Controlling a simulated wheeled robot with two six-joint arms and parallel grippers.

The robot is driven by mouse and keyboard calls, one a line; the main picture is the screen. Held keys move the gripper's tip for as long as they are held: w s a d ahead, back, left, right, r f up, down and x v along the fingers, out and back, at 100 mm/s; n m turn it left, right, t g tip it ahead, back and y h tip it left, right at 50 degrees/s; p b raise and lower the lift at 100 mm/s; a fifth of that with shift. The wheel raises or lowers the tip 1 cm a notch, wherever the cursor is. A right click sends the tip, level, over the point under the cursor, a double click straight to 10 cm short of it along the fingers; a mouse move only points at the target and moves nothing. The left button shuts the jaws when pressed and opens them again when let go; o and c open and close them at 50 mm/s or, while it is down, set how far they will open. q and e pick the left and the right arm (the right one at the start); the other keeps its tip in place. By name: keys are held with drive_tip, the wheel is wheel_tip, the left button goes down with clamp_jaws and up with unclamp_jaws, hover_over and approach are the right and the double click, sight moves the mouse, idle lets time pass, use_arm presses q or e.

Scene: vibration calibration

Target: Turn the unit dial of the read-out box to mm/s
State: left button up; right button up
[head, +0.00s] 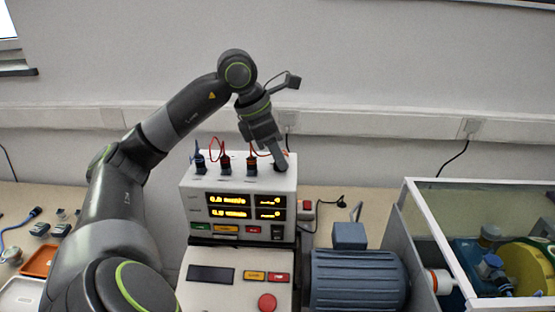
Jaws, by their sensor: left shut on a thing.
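The read-out box (188,193) is a white case with orange lit digits on its front, too blurred to read surely. My left arm comes in from the left and reaches over the box. My left gripper (279,160) points down at the right end of the box's top. It is shut on a small dark knob there, apparently the unit dial, which the fingers mostly hide. I cannot read the dial's setting. My right gripper is not in view.
Several plugs with red and dark leads (225,163) stand on the box's top, left of my gripper. A panel with a red button (267,302) lies in front. A blue motor (358,280) and a clear-covered enclosure (430,225) are at right. Small parts and trays lie at left.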

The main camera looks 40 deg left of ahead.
use_arm(q)
drive_tip(key=n+y, duration=0.1)
drive_tip(key=n, duration=0.3)
drive_tip(key=shift+d+n+t+y, duration=0.15)
drive_tip(key=shift+n+t+y, duration=0.25)
idle(0.4)
drive_tip(key=o, duration=1)
drive_tip(key=p+v, duration=0.3)
drive_tip(key=v, duration=1.4)
drive_tip(key=shift+r, duration=0.25)
